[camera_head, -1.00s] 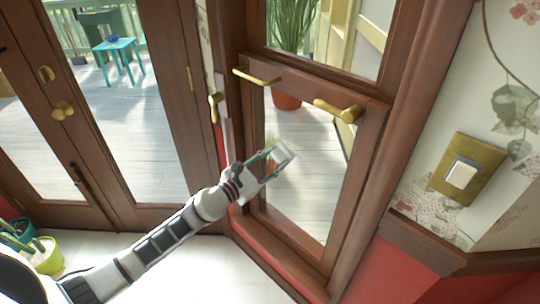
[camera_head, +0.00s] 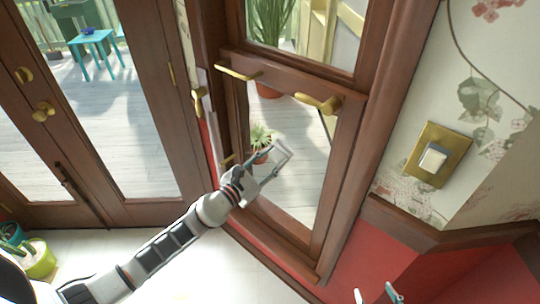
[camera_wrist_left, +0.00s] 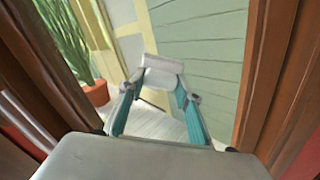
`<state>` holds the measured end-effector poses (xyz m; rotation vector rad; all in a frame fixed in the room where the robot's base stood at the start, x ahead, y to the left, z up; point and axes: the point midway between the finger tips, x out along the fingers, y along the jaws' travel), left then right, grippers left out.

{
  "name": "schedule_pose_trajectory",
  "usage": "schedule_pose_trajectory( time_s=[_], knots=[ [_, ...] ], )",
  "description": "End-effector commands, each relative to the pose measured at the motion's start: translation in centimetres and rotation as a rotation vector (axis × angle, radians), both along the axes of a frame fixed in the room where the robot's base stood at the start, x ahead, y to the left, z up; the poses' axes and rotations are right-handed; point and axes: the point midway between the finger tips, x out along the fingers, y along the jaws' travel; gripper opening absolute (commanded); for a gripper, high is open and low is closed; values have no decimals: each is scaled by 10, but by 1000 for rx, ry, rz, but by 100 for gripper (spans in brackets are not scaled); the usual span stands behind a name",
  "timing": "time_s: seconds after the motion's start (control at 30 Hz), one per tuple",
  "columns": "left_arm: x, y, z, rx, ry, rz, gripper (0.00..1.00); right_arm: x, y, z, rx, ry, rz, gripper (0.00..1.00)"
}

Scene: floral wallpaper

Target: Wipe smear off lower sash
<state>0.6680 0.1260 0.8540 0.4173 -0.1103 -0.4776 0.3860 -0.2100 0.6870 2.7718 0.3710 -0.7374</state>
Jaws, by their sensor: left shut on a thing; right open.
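The lower sash (camera_head: 340,150) is a brown wooden frame with a glass pane and two brass handles on its top rail. My left gripper (camera_head: 277,160) is in front of the pane, shut on a small pale grey-white pad (camera_head: 284,153). The pad also shows between the teal fingers in the left wrist view (camera_wrist_left: 163,72). I cannot tell whether it touches the glass. I cannot make out a distinct smear; the gripper and pad cover part of the pane. My right gripper (camera_head: 377,296) shows only its fingertips at the bottom edge, open and apart from the window.
A brass switch plate (camera_head: 452,140) is on the floral wall at right. A brown ledge (camera_head: 430,235) runs below it above red panelling. Brown double doors (camera_head: 150,130) stand at left. Potted plants (camera_head: 40,258) are on the floor at lower left.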

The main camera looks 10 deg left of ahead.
Motion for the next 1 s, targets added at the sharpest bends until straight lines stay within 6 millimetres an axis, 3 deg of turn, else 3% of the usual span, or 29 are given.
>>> schedule_pose_trajectory(
  time_s=[0.3, 1.0],
  knots=[
    [-10, -23, 2, 0, -1, 0, 0, 5, 0, 16, 0, -11, 0, 51],
    [-30, -56, 2, -1, -2, -1, 0, 0, 0, 29, 0, -4, 0, 51]
  ],
)
